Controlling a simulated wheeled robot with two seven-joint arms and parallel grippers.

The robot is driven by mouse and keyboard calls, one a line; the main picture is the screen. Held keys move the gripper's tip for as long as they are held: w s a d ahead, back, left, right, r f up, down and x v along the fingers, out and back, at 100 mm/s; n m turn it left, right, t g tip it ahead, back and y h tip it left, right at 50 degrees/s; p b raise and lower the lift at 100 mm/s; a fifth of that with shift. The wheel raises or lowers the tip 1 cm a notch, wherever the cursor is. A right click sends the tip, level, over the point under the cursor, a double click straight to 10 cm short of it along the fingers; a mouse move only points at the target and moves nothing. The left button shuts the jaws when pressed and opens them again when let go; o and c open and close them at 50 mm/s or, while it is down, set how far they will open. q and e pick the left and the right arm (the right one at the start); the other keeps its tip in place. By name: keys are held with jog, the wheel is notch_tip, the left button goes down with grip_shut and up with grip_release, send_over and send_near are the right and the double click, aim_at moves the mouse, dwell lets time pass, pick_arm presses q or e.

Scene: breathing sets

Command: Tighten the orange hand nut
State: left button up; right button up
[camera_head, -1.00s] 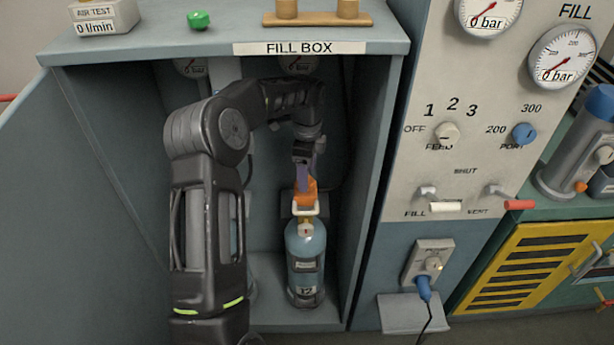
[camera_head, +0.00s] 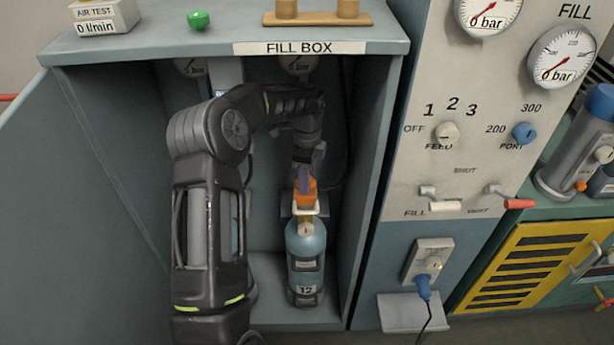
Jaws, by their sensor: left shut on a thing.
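The orange hand nut (camera_head: 305,190) sits at the top of a blue cylinder (camera_head: 306,245) marked 12, which stands upright inside the fill box. A pale yoke or valve fitting shows just below the nut. My left gripper (camera_head: 304,180) reaches down from above and is shut on the orange hand nut; its fingers partly hide the nut's top. My left arm fills the left half of the box opening. My right gripper is not in view.
The fill box (camera_head: 385,150) has side walls close around my arm and a shelf above it. A control panel (camera_head: 440,90) with knobs, levers and gauges stands to the right. A second cylinder seems partly hidden behind my arm.

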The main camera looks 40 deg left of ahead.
pick_arm(q)
jog(key=c, duration=0.4)
jog(key=shift+n, duration=0.4)
